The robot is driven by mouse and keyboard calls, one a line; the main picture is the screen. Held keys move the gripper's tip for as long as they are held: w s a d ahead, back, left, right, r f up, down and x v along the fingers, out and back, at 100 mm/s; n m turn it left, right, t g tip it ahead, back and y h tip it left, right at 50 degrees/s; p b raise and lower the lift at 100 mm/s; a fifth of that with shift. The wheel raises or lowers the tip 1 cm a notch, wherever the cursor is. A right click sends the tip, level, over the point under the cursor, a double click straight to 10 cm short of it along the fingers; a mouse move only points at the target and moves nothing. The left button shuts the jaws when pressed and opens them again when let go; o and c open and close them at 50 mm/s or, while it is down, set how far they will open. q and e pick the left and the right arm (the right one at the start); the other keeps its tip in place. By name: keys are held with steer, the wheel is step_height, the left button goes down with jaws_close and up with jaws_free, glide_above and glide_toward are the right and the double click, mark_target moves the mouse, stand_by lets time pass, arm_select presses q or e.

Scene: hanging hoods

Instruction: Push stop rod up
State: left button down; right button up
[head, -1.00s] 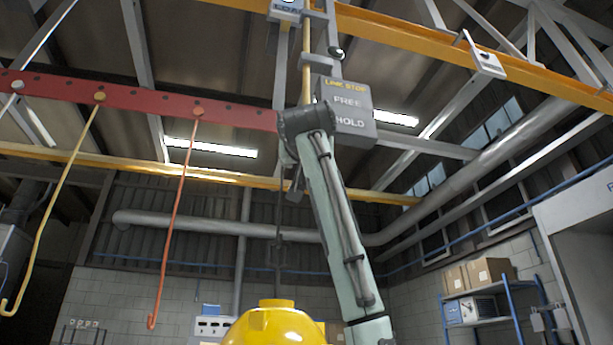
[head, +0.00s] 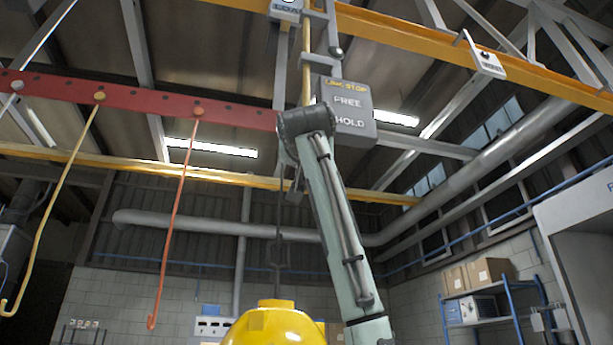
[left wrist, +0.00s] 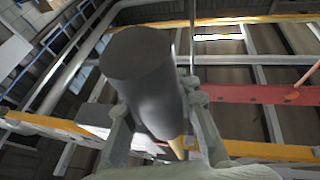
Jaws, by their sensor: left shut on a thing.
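The stop rod is a thin yellow vertical rod (head: 306,65) beside the grey box (head: 348,112) marked LINE STOP, FREE and HOLD. My left arm rises from below, and its wrist hides the lower rod and most of the gripper in the head view. In the left wrist view, my left gripper (left wrist: 158,105) is shut on a dark cylindrical grip (left wrist: 140,60), with one finger on each side. A yellow rod end (left wrist: 178,148) shows beyond the grip. My right gripper is not in view.
A red beam (head: 140,108) carries a yellow hook (head: 50,215) and an orange hook (head: 172,230) at left. A yellow rail (head: 430,40) crosses above. A yellow domed hood (head: 275,327) is below. Shelves with boxes (head: 490,270) stand at right.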

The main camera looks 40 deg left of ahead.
arm_select(q)
step_height(320, 180, up, 3)
steer(key=shift+r, duration=0.15)
steer(key=c, duration=1.1)
jaws_free()
steer(key=shift+c, duration=0.2)
steer(key=shift+s, duration=0.1)
steer(key=v, duration=1.2)
